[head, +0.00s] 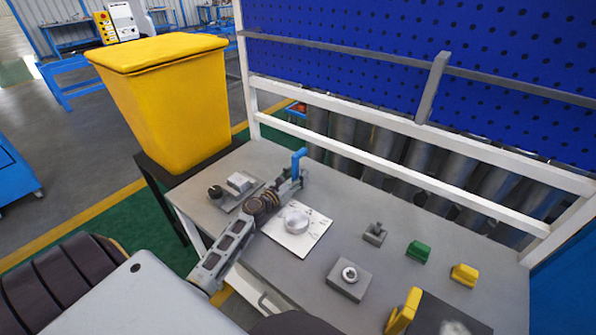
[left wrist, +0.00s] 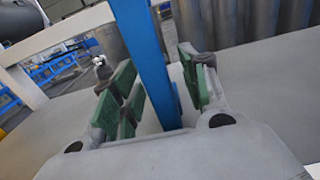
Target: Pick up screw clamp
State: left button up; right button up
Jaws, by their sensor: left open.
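A blue upright piece (head: 299,160), which looks like the screw clamp, stands near the back edge of the table. In the left wrist view it is a long blue bar (left wrist: 146,62), slightly tilted, passing between the fingers. My left gripper (head: 289,185) is at its lower part in the head view. In the left wrist view my left gripper (left wrist: 155,90) is open, with green pads on both sides of the bar. The bar seems nearer the right pads; contact cannot be told. The clamp's lower end is hidden by the gripper. My right gripper does not show.
A white plate with a round metal part (head: 297,221) lies beside my left forearm. A grey block with a ring (head: 349,277), a green block (head: 418,251) and yellow blocks (head: 464,275) stand to the right. A white rail (head: 350,150) runs behind the table. A yellow bin (head: 175,105) stands left.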

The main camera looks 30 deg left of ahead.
aim_at(297, 154)
pick_arm(q)
grip_shut()
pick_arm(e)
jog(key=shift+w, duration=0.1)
pick_arm(q)
jog(key=shift+r, duration=0.2)
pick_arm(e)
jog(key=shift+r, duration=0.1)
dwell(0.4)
pick_arm(q)
jog(key=shift+r+p, duration=0.75)
jog(key=shift+r, duration=0.3)
notch_tip(297, 154, up, 2)
jog(key=shift+r+p, duration=0.25)
jog(key=shift+p, duration=0.55)
jog(key=shift+r, duration=0.4)
jog(key=shift+r+p, duration=0.75)
jog(key=shift+p, duration=0.1)
jog(key=shift+r+p, duration=1.05)
jog(key=shift+r, duration=0.3)
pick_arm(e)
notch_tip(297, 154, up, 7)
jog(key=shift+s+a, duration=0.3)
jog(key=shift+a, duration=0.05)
